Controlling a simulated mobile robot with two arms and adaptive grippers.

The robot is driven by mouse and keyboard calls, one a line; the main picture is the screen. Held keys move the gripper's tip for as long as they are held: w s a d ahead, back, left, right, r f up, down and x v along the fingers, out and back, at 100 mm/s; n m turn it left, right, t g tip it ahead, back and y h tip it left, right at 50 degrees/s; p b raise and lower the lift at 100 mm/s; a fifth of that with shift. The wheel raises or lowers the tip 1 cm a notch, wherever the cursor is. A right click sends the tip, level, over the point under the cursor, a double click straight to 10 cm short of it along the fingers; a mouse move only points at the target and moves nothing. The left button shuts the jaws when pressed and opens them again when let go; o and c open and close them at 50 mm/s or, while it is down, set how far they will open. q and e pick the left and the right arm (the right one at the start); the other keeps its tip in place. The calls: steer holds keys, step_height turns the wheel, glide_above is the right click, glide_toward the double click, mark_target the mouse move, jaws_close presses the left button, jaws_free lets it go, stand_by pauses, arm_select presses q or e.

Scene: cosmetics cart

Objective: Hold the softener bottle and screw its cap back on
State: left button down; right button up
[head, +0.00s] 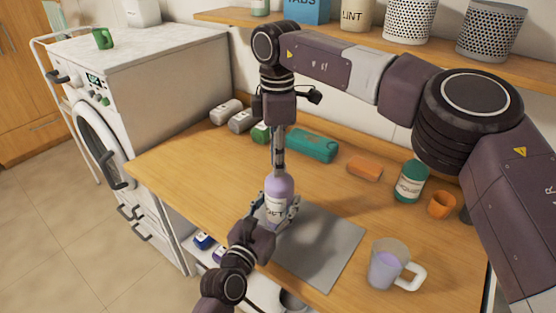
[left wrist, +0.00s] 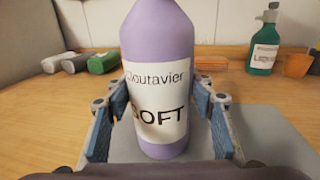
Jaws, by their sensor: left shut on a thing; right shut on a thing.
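The softener bottle (head: 280,187) is lilac with a white label and stands upright on the grey mat (head: 318,248). My left gripper (head: 277,211) is shut around its lower body; in the left wrist view the blue finger pads flank the bottle (left wrist: 160,45) on both sides. My right gripper (head: 279,165) points straight down from above, shut, with its fingertips at the bottle's top. The cap and bottle neck are hidden by these fingers, so I cannot tell how the cap sits. The left wrist view cuts off the bottle's top.
A mug of lilac liquid (head: 387,268) stands right of the mat. A green bottle (head: 411,182), an orange cup (head: 441,205), an orange block (head: 365,167) and a teal case (head: 311,145) are farther back. The washing machine (head: 145,95) is at the left.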

steer(key=m, duration=0.3)
steer(key=shift+w+m, duration=0.15)
steer(key=shift+m, duration=0.15)
steer(key=m, duration=0.4)
steer(key=shift+w, duration=0.1)
steer(key=o, duration=0.8)
steer(key=shift+r, duration=2.3)
steer(key=shift+c, duration=0.4)
